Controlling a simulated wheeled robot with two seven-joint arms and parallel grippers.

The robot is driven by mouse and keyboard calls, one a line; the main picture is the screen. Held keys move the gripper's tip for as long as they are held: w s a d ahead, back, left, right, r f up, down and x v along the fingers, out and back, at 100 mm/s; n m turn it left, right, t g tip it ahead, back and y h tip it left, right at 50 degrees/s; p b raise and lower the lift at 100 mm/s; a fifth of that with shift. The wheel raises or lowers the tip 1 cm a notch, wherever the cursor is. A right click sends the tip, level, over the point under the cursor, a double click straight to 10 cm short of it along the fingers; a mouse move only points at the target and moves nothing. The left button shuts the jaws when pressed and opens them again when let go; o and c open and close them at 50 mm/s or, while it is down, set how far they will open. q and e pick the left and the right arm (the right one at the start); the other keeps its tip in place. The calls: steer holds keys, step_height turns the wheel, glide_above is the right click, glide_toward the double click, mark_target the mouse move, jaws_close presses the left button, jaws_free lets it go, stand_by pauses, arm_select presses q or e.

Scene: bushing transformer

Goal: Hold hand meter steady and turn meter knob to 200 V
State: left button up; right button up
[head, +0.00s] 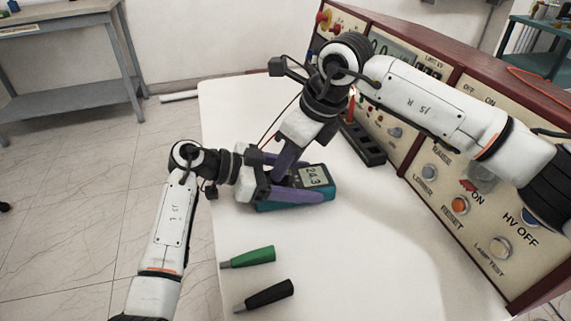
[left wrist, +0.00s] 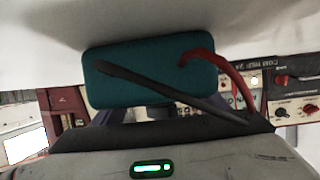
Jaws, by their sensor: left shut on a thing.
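The hand meter (head: 316,177) is a teal-cased box with a grey face and a display reading about 24.3, on the white table. My left gripper (head: 304,184) comes in from the left with purple fingers along the meter's sides and is shut on it. In the left wrist view the meter's teal end (left wrist: 135,72) faces the camera, with a black and a red lead. My right gripper (head: 282,172) reaches down from above onto the meter's face at the knob end. Its fingertips and the knob are hidden, so its opening and contact cannot be told.
A green-handled probe (head: 252,257) and a black-handled probe (head: 268,294) lie at the table's front left. A control console (head: 425,170) with buttons and knobs lines the right side. A black strip (head: 362,143) lies by it. The table's (head: 370,250) front middle is clear.

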steer(key=v, duration=1)
steer(key=shift+d+r, duration=0.2)
steer(key=shift+r, duration=0.1)
arm_select(q)
steer(key=o, duration=1.5)
steer(key=shift+c, duration=0.2)
